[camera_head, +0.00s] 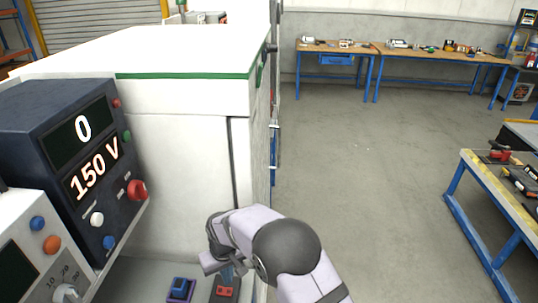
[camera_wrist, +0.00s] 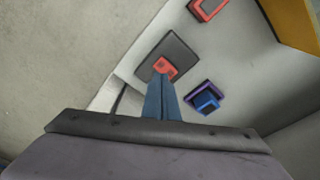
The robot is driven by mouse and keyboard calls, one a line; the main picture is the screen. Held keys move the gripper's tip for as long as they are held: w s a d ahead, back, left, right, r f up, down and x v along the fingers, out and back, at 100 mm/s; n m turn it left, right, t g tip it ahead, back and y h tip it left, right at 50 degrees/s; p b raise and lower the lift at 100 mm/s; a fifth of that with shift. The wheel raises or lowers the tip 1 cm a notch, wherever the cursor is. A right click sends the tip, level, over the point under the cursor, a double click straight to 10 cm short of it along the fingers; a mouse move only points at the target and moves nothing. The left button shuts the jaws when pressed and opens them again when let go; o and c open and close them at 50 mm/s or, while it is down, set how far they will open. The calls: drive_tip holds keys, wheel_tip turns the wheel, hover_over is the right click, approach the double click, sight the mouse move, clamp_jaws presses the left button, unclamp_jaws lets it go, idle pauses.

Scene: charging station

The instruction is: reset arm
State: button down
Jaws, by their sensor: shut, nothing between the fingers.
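My arm reaches in from the bottom of the head view, and my gripper (camera_head: 228,274) points down over the pale shelf beside the white cabinet. In the wrist view my gripper (camera_wrist: 161,82) is shut and empty. Its fingertips are at the near edge of a red piece (camera_wrist: 165,67) on a dark square base (camera_wrist: 172,47). I cannot tell whether they touch it. The red piece also shows in the head view (camera_head: 225,291), partly hidden by my gripper. A blue and purple block (camera_wrist: 206,101) sits beside it, also seen in the head view (camera_head: 180,287).
Another red piece (camera_wrist: 207,8) is at the top of the wrist view. A dark meter box (camera_head: 83,163) reading "0" and "150 V" stands left, by the white cabinet (camera_head: 175,160). Workbenches (camera_head: 425,52) stand far back.

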drive_tip(key=s+d+f+g+h, duration=0.2)
drive_tip(key=s+d+f+g, duration=0.15)
drive_tip(key=s+d, duration=1.15)
drive_tip(key=s+d+r+m, duration=0.3)
drive_tip(key=s+d+r, duration=0.6)
drive_tip(key=d, duration=0.2)
drive_tip(key=w+d+r+m+t+y, duration=0.1)
drive_tip(key=w+d+r+m+t, duration=0.1)
drive_tip(key=w+d+r+m, duration=0.1)
drive_tip(key=w+d+r, duration=0.1)
drive_tip(key=d+r, duration=0.1)
drive_tip(key=shift+w+d+m, duration=0.2)
drive_tip(key=shift+d+m, duration=0.1)
drive_tip(key=shift+m, duration=0.1)
